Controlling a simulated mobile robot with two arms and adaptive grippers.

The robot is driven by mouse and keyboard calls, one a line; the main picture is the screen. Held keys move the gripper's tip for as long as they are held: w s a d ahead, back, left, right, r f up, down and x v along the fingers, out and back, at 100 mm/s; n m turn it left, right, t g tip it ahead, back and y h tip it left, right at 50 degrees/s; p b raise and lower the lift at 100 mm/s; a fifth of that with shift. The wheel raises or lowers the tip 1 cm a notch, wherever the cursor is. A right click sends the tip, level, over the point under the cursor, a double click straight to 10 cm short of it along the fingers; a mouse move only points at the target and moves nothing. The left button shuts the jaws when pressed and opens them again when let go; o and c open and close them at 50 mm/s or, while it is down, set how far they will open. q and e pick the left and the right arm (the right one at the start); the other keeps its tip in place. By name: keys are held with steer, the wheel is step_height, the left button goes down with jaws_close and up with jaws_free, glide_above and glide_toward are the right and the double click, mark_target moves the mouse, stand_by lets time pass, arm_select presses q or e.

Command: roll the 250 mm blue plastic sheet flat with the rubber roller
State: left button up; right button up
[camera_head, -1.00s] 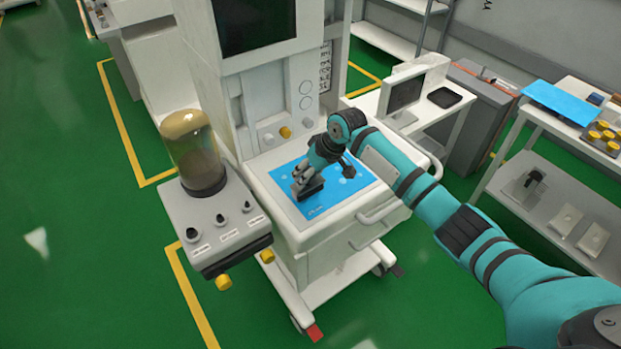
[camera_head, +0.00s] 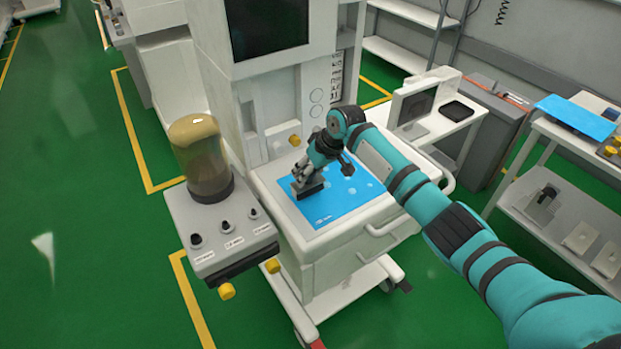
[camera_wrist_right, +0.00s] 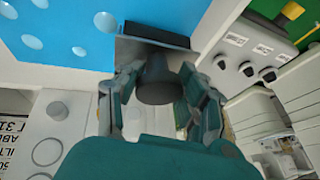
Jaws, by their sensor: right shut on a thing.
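The blue plastic sheet (camera_head: 338,206) lies on the white cart top, with several pale round spots on its surface. It also shows at the upper left of the right wrist view (camera_wrist_right: 60,28), where the spots look like bubbles. My right gripper (camera_head: 303,176) is over the sheet's left part, shut on the rubber roller (camera_head: 311,190). In the right wrist view the dark handle of the roller (camera_wrist_right: 157,85) sits between the fingers, and its dark head is at the sheet's edge. I cannot tell whether it presses on the sheet. My left gripper is not in view.
A control panel with knobs and a domed canister (camera_head: 203,160) stands left of the cart. The machine's upright body (camera_head: 285,85) rises behind the sheet. Another blue sheet (camera_head: 577,117) lies on the shelf unit at the right. Green floor is open at the left.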

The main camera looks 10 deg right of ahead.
steer(key=shift+w+a+b, duration=0.3)
steer(key=shift+w+b, duration=0.05)
steer(key=shift+w, duration=0.3)
steer(key=shift+w+a+f+b, duration=0.1)
steer(key=shift+w+a+b, duration=0.05)
steer(key=shift+w+b, duration=0.55)
steer(key=shift+w+a+b, duration=0.25)
steer(key=shift+b, duration=0.1)
steer(key=shift+w+a+b, duration=0.2)
steer(key=shift+w+b, duration=0.6)
steer(key=shift+b, duration=0.35)
steer(key=shift+w+a+b, duration=0.1)
steer(key=shift+w+b, duration=0.1)
steer(key=shift+b, duration=0.1)
steer(key=shift+w+a+b, duration=0.1)
steer(key=shift+w+b, duration=0.25)
steer(key=shift+b, duration=0.35)
steer(key=shift+w+a+b, duration=0.3)
steer(key=shift+w+b, duration=0.3)
steer(key=shift+b, duration=0.6)
